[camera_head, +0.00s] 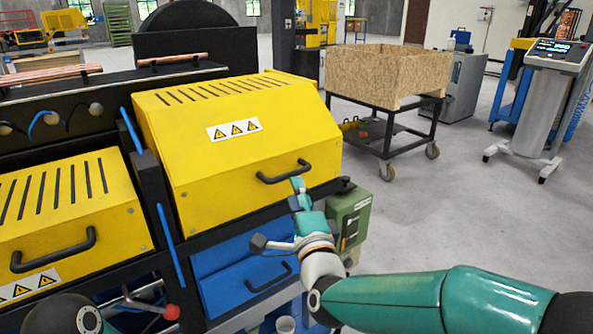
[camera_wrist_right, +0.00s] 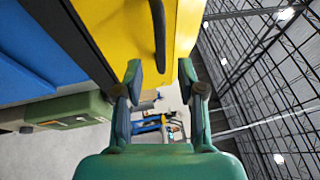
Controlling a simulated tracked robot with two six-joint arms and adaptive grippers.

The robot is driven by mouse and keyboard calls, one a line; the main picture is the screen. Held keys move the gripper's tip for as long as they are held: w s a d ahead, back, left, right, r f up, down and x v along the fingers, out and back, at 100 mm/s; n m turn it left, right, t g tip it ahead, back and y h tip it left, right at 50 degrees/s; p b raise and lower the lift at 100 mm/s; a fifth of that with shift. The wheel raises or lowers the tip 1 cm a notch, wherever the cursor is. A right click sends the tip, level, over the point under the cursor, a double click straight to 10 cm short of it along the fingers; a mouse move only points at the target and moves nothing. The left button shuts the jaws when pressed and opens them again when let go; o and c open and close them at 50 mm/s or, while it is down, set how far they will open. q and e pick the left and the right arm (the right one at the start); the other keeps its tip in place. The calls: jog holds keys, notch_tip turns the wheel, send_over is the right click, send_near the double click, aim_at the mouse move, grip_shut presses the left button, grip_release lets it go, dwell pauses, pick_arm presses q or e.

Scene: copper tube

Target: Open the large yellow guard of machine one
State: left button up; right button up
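The large yellow guard (camera_head: 240,150) of the machine is down, with slots on top and a warning label on its sloped front. Its black handle (camera_head: 284,172) is on the lower front edge. My right gripper (camera_head: 297,186) is at the right end of this handle. In the right wrist view the gripper (camera_wrist_right: 160,72) is open, and the handle (camera_wrist_right: 158,35) stands ahead, in line with the gap between the fingers. I cannot tell whether they touch it. My left gripper is not clearly visible; a dark rounded part shows at the lower left.
A smaller yellow guard (camera_head: 65,205) with its own handle is at the left. A blue drawer front (camera_head: 245,275) and a green box (camera_head: 350,218) are below the large guard. A wooden crate (camera_head: 390,75) on a wheeled cart stands behind.

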aim_at(290, 175)
jog(key=p+x, duration=0.1)
jog(key=x, duration=0.6)
jog(key=shift+s, duration=0.1)
jog(key=shift+f, duration=0.1)
grip_shut()
